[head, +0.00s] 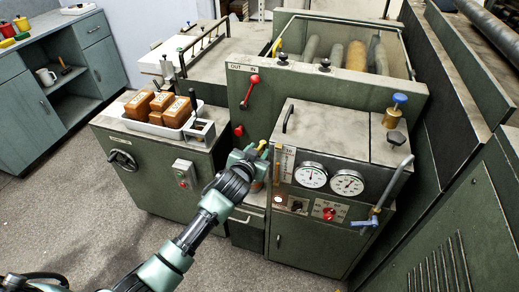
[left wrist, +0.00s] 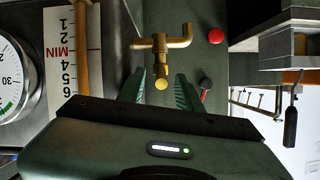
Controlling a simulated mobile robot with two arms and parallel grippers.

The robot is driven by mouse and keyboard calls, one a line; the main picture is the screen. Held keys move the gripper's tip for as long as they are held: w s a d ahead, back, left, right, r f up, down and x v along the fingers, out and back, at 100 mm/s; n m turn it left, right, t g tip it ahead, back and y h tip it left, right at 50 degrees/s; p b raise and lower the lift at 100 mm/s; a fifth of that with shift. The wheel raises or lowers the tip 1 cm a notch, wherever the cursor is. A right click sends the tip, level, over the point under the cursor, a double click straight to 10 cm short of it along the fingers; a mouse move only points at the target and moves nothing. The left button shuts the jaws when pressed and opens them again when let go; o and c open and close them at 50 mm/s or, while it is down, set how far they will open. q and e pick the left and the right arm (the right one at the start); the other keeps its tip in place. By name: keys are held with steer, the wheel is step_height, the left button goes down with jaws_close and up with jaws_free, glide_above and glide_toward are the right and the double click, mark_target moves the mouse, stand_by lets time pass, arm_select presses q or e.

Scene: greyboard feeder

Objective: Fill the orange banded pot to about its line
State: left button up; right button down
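My left gripper (head: 250,158) is at the front of the green machine, just left of the dial cabinet. In the left wrist view its two fingers (left wrist: 160,92) are apart, with nothing held between them. A brass tap (left wrist: 163,43) with a crossbar handle stands just beyond the fingertips; its rounded yellow end shows between them. The tap's yellow top also shows in the head view (head: 262,146). A small orange patch (head: 257,186) shows under the gripper; it may be the banded pot, mostly hidden. Its line and fill level cannot be seen. My right gripper is not in view.
A scale marked MIN (left wrist: 70,50) and two dials (head: 330,180) are beside the tap. A red knob (left wrist: 216,36) and a red-tipped black lever (left wrist: 206,88) are to its right. A white tray (head: 150,127) of brown blocks stands on the left cabinet. A blue-handled crank (head: 370,220) projects at right.

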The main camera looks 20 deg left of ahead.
arm_select(q)
steer(key=v, duration=0.6)
steer(key=shift+w, duration=0.1)
stand_by(0.4)
